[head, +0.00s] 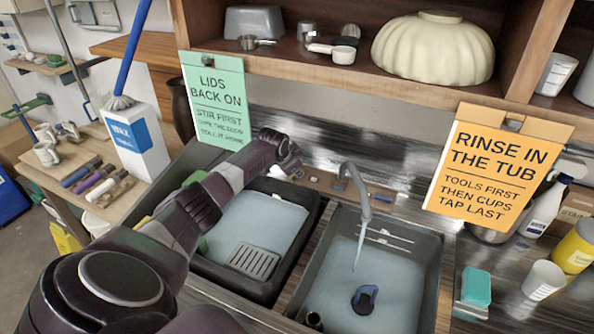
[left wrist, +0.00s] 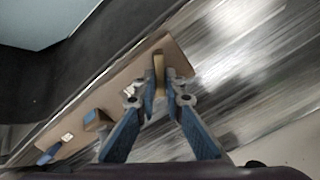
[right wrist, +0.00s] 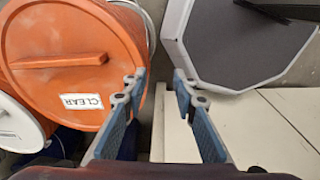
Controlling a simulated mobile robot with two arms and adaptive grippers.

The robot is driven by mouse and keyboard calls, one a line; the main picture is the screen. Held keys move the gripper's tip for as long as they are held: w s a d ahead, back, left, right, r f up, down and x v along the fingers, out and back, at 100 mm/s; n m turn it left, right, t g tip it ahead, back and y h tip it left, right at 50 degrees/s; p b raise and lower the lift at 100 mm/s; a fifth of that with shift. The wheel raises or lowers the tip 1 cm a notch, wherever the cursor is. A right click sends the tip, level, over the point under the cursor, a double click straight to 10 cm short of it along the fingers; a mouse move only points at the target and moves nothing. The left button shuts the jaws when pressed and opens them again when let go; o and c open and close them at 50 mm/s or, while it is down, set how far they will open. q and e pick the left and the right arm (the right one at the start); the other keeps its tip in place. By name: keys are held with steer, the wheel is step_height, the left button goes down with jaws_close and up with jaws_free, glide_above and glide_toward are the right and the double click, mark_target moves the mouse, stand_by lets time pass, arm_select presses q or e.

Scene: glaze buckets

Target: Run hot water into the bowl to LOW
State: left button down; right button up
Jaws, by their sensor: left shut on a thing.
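The tap (head: 358,185) stands over the right-hand dark basin (head: 437,262), and a thin stream falls from its spout. My left gripper (head: 292,170) is at the left end of the brown tap board (head: 325,184). In the left wrist view, my left gripper (left wrist: 160,78) is shut on a small brass-brown lever (left wrist: 158,62) on that board. My right gripper (right wrist: 158,80) is open and empty, shown only in its wrist view.
The left-hand basin (head: 312,222) holds pale water and a grey grate (head: 253,261). Two hanging signs, green (head: 215,98) and orange (head: 490,165), flank the sink. A shelf with a cream mould (head: 432,48) is above. An orange lidded bucket (right wrist: 75,60) is near my right gripper.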

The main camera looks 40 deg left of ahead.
arm_select(q)
steer(key=shift+n, duration=0.7)
steer(key=c, duration=2)
jaws_free()
steer(key=shift+r, duration=0.15)
steer(key=v, duration=1.1)
steer(key=shift+s+d+r, duration=0.1)
steer(key=shift+s+r, duration=0.15)
steer(key=shift+s, duration=0.05)
